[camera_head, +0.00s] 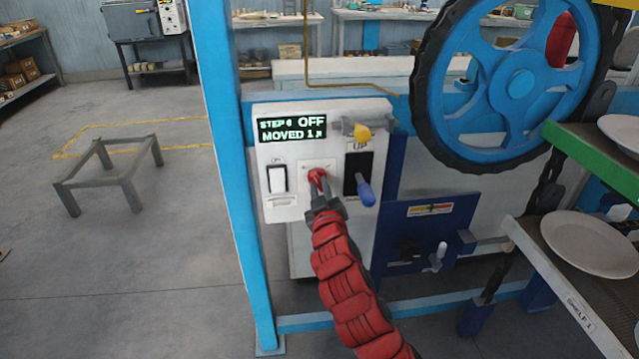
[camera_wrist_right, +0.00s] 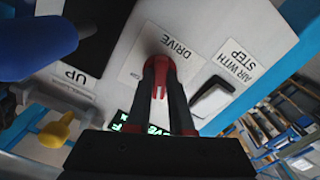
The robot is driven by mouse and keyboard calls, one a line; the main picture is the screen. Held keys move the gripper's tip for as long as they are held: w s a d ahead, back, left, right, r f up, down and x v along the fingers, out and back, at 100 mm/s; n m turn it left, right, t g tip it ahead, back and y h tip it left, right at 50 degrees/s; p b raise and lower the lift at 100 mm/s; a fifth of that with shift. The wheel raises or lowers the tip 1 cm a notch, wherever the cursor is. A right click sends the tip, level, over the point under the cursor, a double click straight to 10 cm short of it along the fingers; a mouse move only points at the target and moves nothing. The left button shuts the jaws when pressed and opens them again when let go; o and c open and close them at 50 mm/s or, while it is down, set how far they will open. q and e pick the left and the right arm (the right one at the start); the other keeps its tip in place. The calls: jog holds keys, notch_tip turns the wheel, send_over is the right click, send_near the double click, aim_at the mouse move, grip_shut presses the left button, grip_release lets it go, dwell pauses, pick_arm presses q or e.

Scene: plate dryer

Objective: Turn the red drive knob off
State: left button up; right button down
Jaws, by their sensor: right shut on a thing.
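The red drive knob (camera_head: 317,178) is on the white control panel (camera_head: 278,210), between a white rocker switch and a blue-handled lever. In the right wrist view the red knob (camera_wrist_right: 160,78) sits below the DRIVE label. My right gripper (camera_head: 322,196) is at the panel, shut on the red knob, with a dark finger on each side of it in the wrist view. The green display (camera_head: 291,128) above reads "STEP", "OFF" and "MOVED 1", with some characters unclear. My left gripper is not in view.
The white rocker switch (camera_head: 277,179) is close left of the knob. The blue-handled lever (camera_head: 365,190) is close right, and a yellow knob (camera_head: 362,133) is above it. A blue wheel (camera_head: 520,84) and shelves with plates (camera_head: 585,242) stand to the right.

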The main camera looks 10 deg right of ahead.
jog(key=shift+n+p, duration=0.6)
jog(key=shift+n, duration=1)
jog(key=c, duration=0.8)
grip_release()
jog(key=s+p, duration=0.7)
jog(key=s, duration=1)
jog(key=shift+s+d, duration=0.2)
jog(key=shift+d, duration=0.15)
